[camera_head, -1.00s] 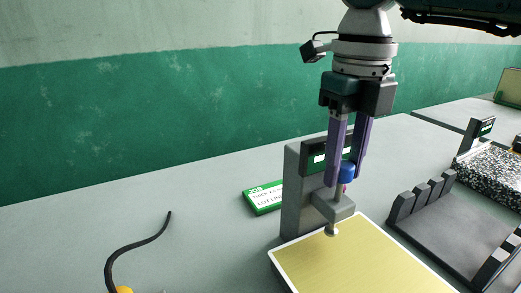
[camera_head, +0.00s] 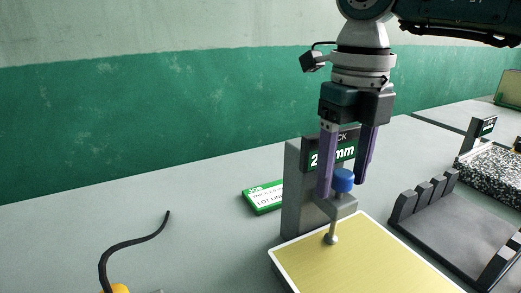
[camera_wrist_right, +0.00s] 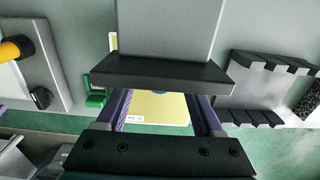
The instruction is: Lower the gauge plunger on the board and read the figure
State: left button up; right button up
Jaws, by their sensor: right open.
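The grey gauge (camera_head: 297,190) stands at the back edge of the yellow board (camera_head: 375,258). Its plunger has a blue knob (camera_head: 343,180) on top, and its foot (camera_head: 331,239) appears to rest on the board. The lit display (camera_head: 345,152) shows a "2" and "mm"; a finger hides the middle. My right gripper (camera_head: 344,190) is open, its purple fingers apart on either side of the knob. In the right wrist view the gauge (camera_wrist_right: 165,30) covers the upper middle, with the board (camera_wrist_right: 158,108) between the fingers. My left gripper is not in view.
A green and white card (camera_head: 263,198) lies left of the gauge. A grey slotted rack (camera_head: 440,225) stands right of the board, with a speckled block (camera_head: 490,170) behind it. A black cable (camera_head: 130,243) runs from something yellow at the lower left. The table between is clear.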

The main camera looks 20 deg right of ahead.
jog(key=shift+r+p, duration=2.75)
jog(key=shift+r, duration=0.8)
